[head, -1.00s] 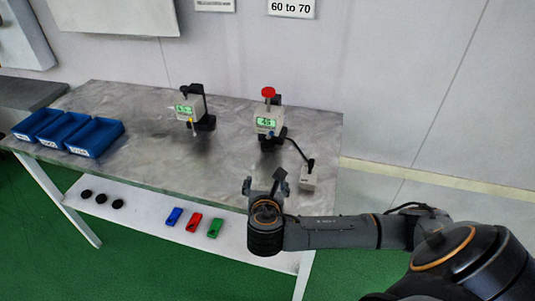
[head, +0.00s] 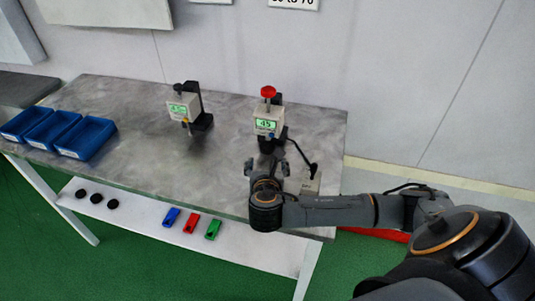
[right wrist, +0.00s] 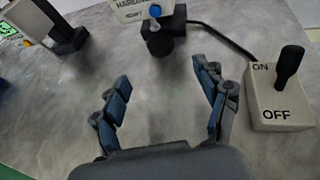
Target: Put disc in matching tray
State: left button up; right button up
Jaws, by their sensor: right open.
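Three blue trays with white labels stand at the table's left end: left (head: 22,138), middle (head: 40,143) and right (head: 75,153). The label text is too small to read. Three small black discs (head: 96,198) lie on the lower shelf. My right gripper (head: 265,166) is open and empty over the table, in front of the right gauge (head: 268,122). In the right wrist view its fingers (right wrist: 163,76) are spread, with bare table between them. A dark round piece (right wrist: 160,47) sits under that gauge's tip; I cannot tell whether it is a disc. My left gripper is not in view.
A second gauge (head: 184,107) stands to the left. A switch box (right wrist: 280,105) marked ON and OFF, with a black lever, stands close right of my right gripper. Blue, red and green pieces (head: 190,223) lie on the shelf. The table's middle is clear.

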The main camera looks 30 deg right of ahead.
aim_at(268, 149)
jog(key=x, duration=0.9)
jog(key=shift+w+d, duration=0.2)
jog(key=shift+x, duration=0.85)
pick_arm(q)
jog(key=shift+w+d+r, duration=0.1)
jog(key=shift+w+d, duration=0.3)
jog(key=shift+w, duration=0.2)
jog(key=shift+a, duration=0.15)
pick_arm(e)
jog(key=c, duration=1.2)
